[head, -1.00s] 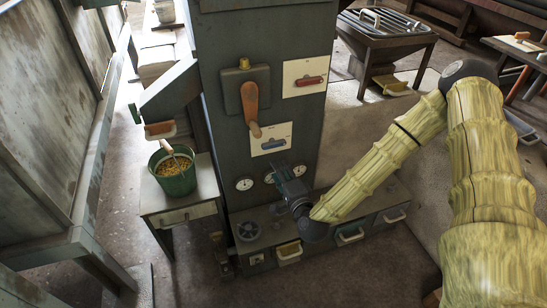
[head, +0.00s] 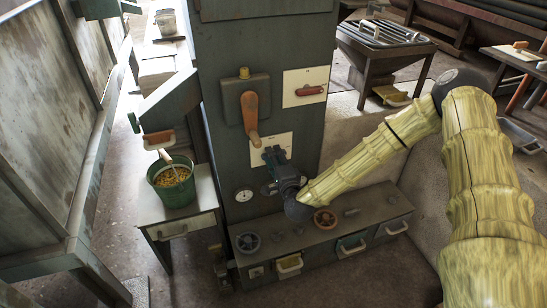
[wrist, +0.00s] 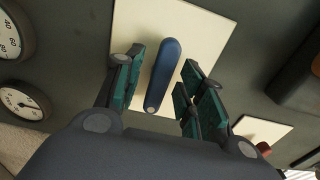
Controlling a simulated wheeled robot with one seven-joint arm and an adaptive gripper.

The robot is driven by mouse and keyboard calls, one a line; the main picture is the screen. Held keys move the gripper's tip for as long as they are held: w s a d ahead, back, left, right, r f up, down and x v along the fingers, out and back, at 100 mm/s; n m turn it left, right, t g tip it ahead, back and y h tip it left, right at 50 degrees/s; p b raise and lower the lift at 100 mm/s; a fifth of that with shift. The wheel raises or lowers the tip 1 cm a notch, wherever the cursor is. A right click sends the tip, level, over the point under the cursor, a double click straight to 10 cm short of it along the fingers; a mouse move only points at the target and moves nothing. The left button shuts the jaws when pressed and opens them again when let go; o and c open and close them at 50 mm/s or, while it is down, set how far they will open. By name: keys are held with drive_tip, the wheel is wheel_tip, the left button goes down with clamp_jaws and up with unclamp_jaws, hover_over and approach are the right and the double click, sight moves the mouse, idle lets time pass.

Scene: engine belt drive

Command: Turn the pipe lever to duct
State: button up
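A blue lever (wrist: 168,75) sits on a white plate (wrist: 205,35) on the panel, and in the wrist view it lies between my fingers. It runs lengthwise between them, slightly tilted, with a gap on both sides. My gripper (head: 272,157) is open at the lower white plate (head: 285,140) in the head view, where it hides the lever. A red lever (head: 309,90) lies nearly level on an upper white plate (head: 300,76). A large orange-handled lever (head: 250,112) hangs down at their left. I cannot read which one is labelled pipe or duct.
Round gauges (head: 243,195) sit below the plate. A green bucket of yellow pieces (head: 172,187) stands on a small table at left.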

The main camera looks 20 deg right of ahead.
drive_tip(key=shift+w, duration=0.4)
clamp_jaws()
